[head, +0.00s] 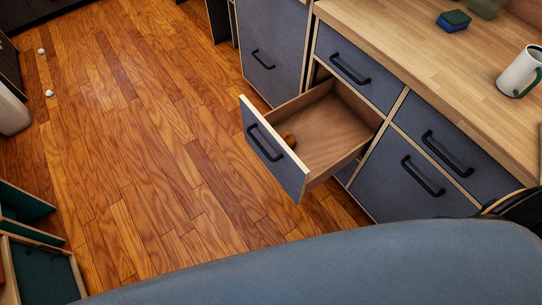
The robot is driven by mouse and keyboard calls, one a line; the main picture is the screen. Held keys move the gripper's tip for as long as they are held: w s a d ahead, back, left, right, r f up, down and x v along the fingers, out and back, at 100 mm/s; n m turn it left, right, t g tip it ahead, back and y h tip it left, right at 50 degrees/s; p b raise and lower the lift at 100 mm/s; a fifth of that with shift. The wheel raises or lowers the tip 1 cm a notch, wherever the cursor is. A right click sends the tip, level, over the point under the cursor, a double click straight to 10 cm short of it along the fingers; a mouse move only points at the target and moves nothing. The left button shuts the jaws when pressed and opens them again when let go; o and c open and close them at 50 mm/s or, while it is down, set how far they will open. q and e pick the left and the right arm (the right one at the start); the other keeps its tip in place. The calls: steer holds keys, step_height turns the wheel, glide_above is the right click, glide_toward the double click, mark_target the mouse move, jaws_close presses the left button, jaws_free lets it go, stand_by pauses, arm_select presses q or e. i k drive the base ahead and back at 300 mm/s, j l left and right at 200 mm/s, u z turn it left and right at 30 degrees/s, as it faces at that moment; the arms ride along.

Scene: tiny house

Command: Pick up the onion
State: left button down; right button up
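A small brown, rounded object, which looks like the onion (289,138), lies inside an open drawer (335,130). It rests near the drawer's front panel, at the left, and the panel's edge partly hides it. The drawer is pulled out from the grey cabinet, and the rest of its floor looks bare. Neither of my grippers shows in the head view. A dark curved piece at the right edge may be part of my arm, but no fingers can be seen.
A wooden counter (420,50) runs above the drawers, with a white mug (519,72) and a blue-green sponge (453,20) on it. The wooden floor (150,150) left of the open drawer is mostly clear. Two small white objects (49,93) lie at the far left.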

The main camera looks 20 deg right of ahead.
mark_target(288, 137)
steer(key=i+z, duration=0.1)
steer(key=z, duration=1)
steer(key=i+j, duration=0.35)
steer(key=i+j+z, duration=0.1)
steer(key=i+j, duration=0.2)
steer(key=j, duration=0.15)
